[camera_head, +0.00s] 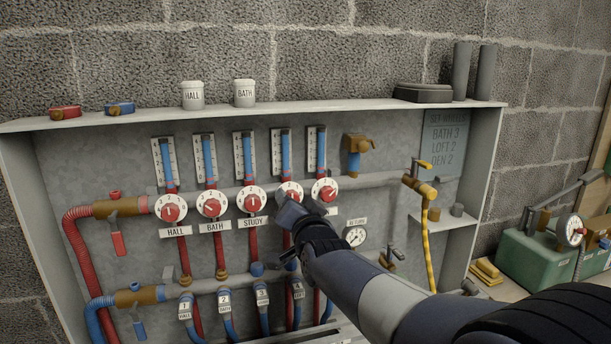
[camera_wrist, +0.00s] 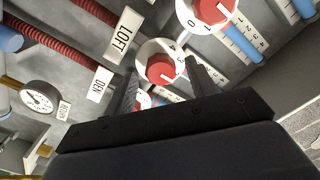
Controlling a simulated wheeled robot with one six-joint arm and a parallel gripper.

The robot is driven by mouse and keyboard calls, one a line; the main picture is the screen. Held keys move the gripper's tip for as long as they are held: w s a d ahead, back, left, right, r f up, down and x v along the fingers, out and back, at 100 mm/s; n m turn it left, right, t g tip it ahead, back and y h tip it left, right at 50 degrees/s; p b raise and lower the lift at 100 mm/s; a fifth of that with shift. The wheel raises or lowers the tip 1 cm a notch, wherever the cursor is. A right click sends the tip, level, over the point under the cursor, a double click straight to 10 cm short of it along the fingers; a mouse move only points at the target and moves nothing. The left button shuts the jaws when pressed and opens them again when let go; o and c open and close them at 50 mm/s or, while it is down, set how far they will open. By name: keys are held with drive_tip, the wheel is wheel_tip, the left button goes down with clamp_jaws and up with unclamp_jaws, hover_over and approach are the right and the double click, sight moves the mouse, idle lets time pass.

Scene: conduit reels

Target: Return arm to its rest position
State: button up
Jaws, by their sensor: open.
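My gripper (camera_head: 289,213) is in front of the panel, just below the fourth dial from the left in the head view. My arm reaches in from the lower right. In the wrist view the two dark fingers (camera_wrist: 162,76) stand apart. Nothing is seen held. The gripper hides the LOFT label in the head view. Whether the fingers touch a knob cannot be told.
A pressure gauge (camera_head: 356,236), a brass valve (camera_head: 418,186) and a yellow hose (camera_head: 428,245) are close to my arm's right. A green case (camera_head: 540,262) stands at the right.

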drive_tip(key=p+v, duration=0.2)
drive_tip(key=v, duration=0.8)
drive_tip(key=w+a+n+p, duration=0.2)
drive_tip(key=w+n+p, duration=0.7)
drive_tip(key=n+p, duration=0.5)
drive_tip(key=shift+w+a+n, duration=0.15)
drive_tip(key=shift+a+n, duration=0.15)
drive_tip(key=shift+n, duration=1.7)
